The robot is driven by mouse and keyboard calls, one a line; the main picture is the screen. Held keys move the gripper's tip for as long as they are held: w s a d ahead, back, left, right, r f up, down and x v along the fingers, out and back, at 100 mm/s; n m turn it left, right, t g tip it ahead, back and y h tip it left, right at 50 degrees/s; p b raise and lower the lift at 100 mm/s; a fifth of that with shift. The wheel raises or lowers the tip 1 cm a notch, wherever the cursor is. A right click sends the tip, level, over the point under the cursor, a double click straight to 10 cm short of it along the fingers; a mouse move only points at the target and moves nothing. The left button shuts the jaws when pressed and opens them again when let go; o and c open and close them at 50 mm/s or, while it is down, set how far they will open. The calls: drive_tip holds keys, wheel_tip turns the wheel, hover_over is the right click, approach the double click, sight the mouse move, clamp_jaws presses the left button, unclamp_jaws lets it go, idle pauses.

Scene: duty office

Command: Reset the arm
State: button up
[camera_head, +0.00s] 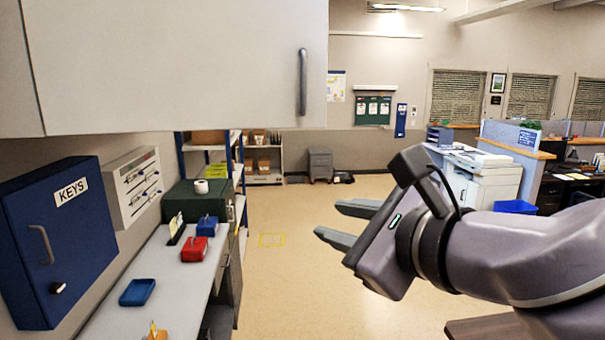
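My gripper (335,222) is in the camera_head view, right of centre, at the end of my arm, which comes in from the right edge. Its two grey fingers point left and stand apart with a clear gap between them. Nothing shows between the fingers. The gripper is in the air over the open floor, to the right of the counter and not touching it.
A white wall cabinet (180,60) hangs at upper left. Below it are a blue key box (75,235) and a grey counter (165,265) with a blue tray (137,292) and a red box (194,249). The floor (275,280) ahead is clear. A copier (485,180) stands behind the arm.

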drive_tip(key=s+d+f+n+g+h+b, duration=0.1)
drive_tip(key=s+f+n+b, duration=0.4)
drive_tip(key=f, duration=1)
drive_tip(key=s+d+f+n+g+h+b, duration=0.2)
drive_tip(key=f+n+b, duration=0.5)
drive_tip(key=f, duration=0.9)
drive_tip(key=s+d+f+n+g+h+b, duration=0.1)
drive_tip(key=s+f+n+g+b, duration=0.3)
drive_tip(key=f, duration=1.1)
drive_tip(key=s+n+h+b, duration=0.1)
drive_tip(key=s+n+b, duration=0.1)
drive_tip(key=s, duration=0.1)
drive_tip(key=shift+s+d+f+n+b, duration=0.25)
drive_tip(key=shift+s+f+n+b, duration=0.1)
drive_tip(key=shift+f+n, duration=0.05)
drive_tip(key=shift+a, duration=0.1)
